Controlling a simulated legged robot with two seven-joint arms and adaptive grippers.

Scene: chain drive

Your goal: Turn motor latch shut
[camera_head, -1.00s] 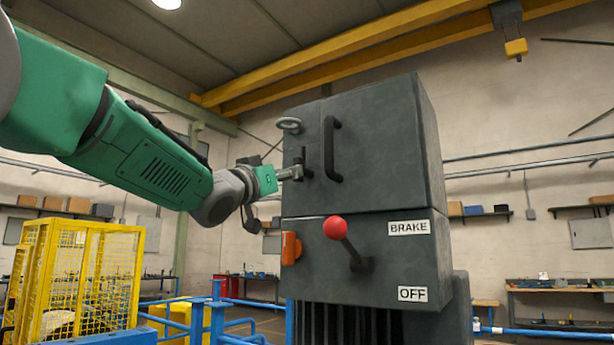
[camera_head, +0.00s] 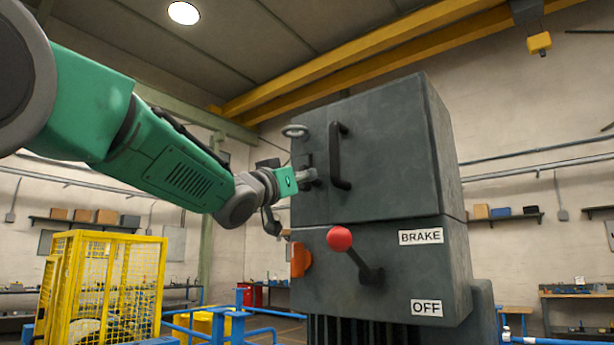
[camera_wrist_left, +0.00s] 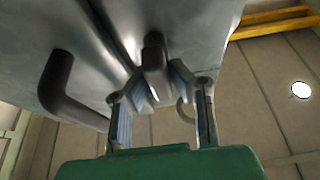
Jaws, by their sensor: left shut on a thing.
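The motor latch is a small dark handle (camera_wrist_left: 153,58) on the front of the grey motor housing (camera_head: 395,160), left of a black grab bar (camera_head: 340,157). In the left wrist view the latch stands between the two fingers of my left gripper (camera_wrist_left: 157,86), which is shut on it. In the head view my left gripper (camera_head: 305,176) reaches the latch from the left and partly covers it; there the latch looks roughly upright. Its exact angle is hard to tell. My right gripper is not in view.
Below are a red-knobbed brake lever (camera_head: 340,239) beside BRAKE and OFF labels, and an orange part (camera_head: 299,259). A grey ring (camera_head: 295,131) sits above the latch. A yellow cage (camera_head: 100,290) and blue rails (camera_head: 240,325) stand at lower left.

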